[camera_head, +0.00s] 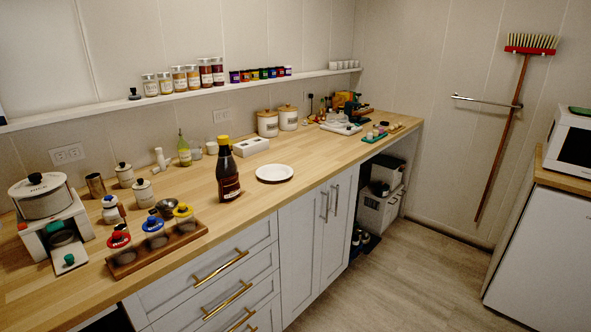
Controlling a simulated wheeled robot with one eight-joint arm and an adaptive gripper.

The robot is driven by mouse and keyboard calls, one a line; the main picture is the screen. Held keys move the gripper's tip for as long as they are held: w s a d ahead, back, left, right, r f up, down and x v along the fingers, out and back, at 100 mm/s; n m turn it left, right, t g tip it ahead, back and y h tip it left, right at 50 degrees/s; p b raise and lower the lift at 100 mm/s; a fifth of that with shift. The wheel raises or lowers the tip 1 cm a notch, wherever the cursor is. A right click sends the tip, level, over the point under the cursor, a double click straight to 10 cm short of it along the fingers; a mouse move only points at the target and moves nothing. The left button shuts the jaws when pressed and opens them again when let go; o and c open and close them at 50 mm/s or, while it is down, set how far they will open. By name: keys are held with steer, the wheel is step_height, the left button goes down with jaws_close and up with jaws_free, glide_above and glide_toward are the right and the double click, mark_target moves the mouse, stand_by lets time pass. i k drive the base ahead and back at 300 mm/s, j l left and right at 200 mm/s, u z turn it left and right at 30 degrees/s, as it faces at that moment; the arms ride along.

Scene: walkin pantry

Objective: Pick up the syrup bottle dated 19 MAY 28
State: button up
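A dark brown bottle (228,178) with a yellow cap and a pale label stands upright on the wooden counter, near its front edge. It looks like a syrup bottle, but any date on it is too small to read. Several small dark bottles (325,106) stand at the back of the counter, too small to identify. My gripper is not in view.
A white plate (274,173) lies right of the brown bottle. A slim green bottle (184,150) stands behind it to the left. A wooden rack (158,252) with colored lids is at the front left. Floor (415,270) before the cabinets is clear.

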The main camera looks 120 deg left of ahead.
mark_target(227, 171)
steer(key=u, duration=4.1)
